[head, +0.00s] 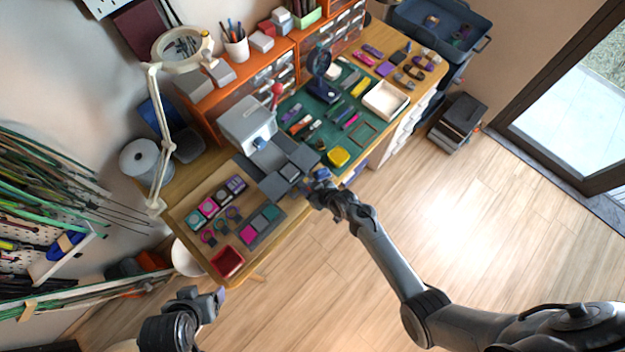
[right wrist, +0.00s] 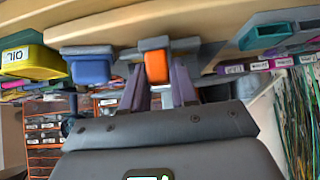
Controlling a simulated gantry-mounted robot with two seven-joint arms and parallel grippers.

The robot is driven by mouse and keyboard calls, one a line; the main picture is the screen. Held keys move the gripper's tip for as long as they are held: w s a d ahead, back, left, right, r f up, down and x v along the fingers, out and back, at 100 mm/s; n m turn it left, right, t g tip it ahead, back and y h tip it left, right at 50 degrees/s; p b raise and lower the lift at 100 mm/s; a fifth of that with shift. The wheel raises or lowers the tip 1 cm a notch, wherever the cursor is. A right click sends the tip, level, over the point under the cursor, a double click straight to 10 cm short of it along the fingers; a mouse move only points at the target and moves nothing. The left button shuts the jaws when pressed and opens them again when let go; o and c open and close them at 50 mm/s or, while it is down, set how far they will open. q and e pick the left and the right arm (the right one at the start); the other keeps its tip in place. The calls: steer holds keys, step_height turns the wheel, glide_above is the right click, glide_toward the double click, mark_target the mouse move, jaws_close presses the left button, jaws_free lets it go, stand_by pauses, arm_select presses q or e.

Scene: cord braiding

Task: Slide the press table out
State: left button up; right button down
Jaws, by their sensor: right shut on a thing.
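The press (head: 246,122) is a light grey box with a red-knobbed lever (head: 277,90), standing on the wooden workbench. Its dark grey press table (head: 284,170) reaches from the press body toward the bench's front edge. My right gripper (head: 320,186) is at the front end of the press table. In the right wrist view its fingers (right wrist: 158,88) are shut on an orange handle (right wrist: 156,67) under a grey end piece. My left gripper (head: 208,300) hangs low at the left, away from the bench; its jaw opening is unclear.
A green mat (head: 325,118) with small tools and a yellow box (head: 338,156) lies right of the press. Small coloured boxes and a red tray (head: 227,262) lie left. A lamp (head: 155,130) stands behind. The floor in front is free.

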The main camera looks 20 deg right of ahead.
steer(key=c, duration=1)
jaws_free()
steer(key=shift+s, duration=0.1)
steer(key=shift+o, duration=0.2)
steer(key=shift+s+d+r, duration=0.2)
steer(key=shift+s+r, duration=0.1)
steer(key=shift+r, duration=0.15)
steer(key=p+v, duration=0.1)
steer(key=v, duration=0.8)
steer(key=shift+s+d+r+p, duration=0.15)
steer(key=shift+s+r+p, duration=0.05)
steer(key=shift+p, duration=0.2)
